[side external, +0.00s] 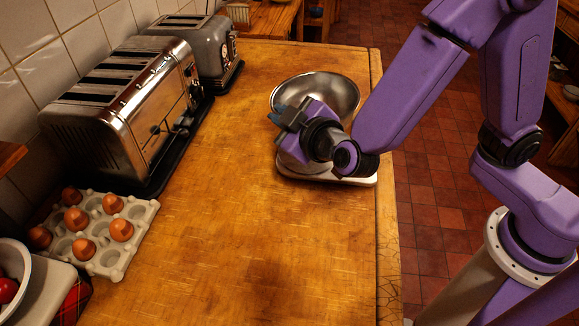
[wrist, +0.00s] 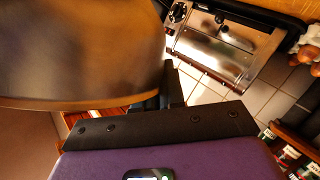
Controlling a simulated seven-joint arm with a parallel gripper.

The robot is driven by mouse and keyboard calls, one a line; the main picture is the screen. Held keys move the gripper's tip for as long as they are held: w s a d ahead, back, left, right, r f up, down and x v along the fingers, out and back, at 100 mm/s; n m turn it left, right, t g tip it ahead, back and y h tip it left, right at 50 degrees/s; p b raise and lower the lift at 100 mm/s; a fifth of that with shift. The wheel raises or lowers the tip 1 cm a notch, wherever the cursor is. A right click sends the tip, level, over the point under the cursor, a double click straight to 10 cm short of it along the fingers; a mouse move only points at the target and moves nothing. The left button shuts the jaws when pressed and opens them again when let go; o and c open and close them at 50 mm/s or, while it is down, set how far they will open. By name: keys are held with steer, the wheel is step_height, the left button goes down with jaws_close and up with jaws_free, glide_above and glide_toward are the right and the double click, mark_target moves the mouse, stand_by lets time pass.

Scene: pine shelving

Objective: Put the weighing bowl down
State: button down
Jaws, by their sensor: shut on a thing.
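The weighing bowl (side external: 322,90) is a shiny round metal bowl, seen open side up in the side external view. It is at or above a pale kitchen scale (side external: 355,181) near the right edge of the wooden counter. My arm hides much of the scale and the bowl's lower part, so I cannot tell whether they touch. My gripper (side external: 281,116) is shut on the bowl at its near left rim. In the wrist view the blurred bowl (wrist: 80,50) fills the upper left, beside my dark fingers (wrist: 172,88).
Two metal toasters (side external: 130,105) stand along the tiled wall at the left. A grey egg tray (side external: 100,235) with several brown eggs lies front left, beside a white bowl (side external: 14,268). The middle and front of the counter (side external: 230,230) are clear.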

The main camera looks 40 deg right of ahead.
steer(key=w+a+f+m, duration=0.1)
steer(key=w+a+f, duration=0.1)
steer(key=w+a, duration=0.35)
steer(key=w+a+f, duration=0.2)
steer(key=w, duration=0.7)
steer(key=shift+y, duration=0.4)
steer(key=shift+w+a+f, duration=0.4)
steer(key=shift+w+f, duration=0.2)
steer(key=shift+f, duration=0.9)
steer(key=shift+w+a+f, duration=0.35)
steer(key=shift+w+f, duration=0.2)
steer(key=shift+f, duration=0.9)
steer(key=shift+w+a+f, duration=0.4)
steer(key=shift+w+f, duration=0.2)
steer(key=shift+f, duration=0.9)
steer(key=shift+f, duration=0.15)
steer(key=c, duration=1.2)
jaws_free()
